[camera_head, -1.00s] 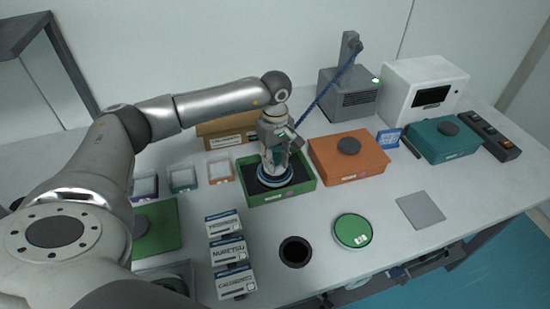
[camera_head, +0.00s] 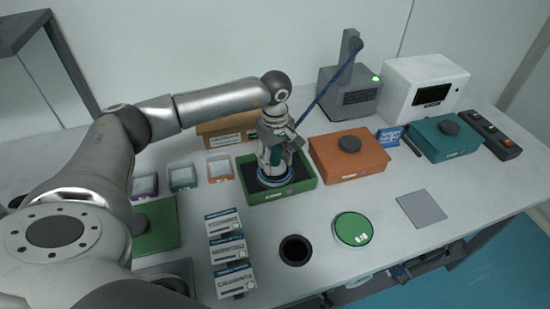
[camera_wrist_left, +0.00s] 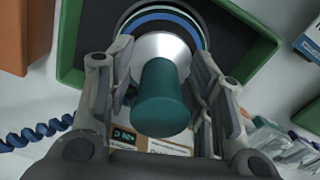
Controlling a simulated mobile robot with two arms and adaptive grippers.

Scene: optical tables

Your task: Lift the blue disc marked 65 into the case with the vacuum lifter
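The blue-rimmed disc (camera_head: 262,181) lies inside the open green case (camera_head: 304,184) on the table; its number cannot be read. The vacuum lifter, with a teal handle (camera_wrist_left: 160,102) and pale round base (camera_wrist_left: 160,48), stands over the disc, which shows as blue and dark rings (camera_wrist_left: 165,17) in the left wrist view. My left gripper (camera_head: 274,160) is above the case with its fingers on both sides of the handle. In the wrist view, narrow gaps show between the fingers (camera_wrist_left: 161,80) and the handle. My right gripper is not in view.
A coiled blue hose (camera_head: 327,91) rises to a grey unit (camera_head: 348,93) with a green light. An orange case (camera_head: 345,168) stands close at right, a teal case (camera_head: 440,148) farther. A green disc (camera_head: 353,229), a black round holder (camera_head: 295,250) and small boxes (camera_head: 228,248) are in front.

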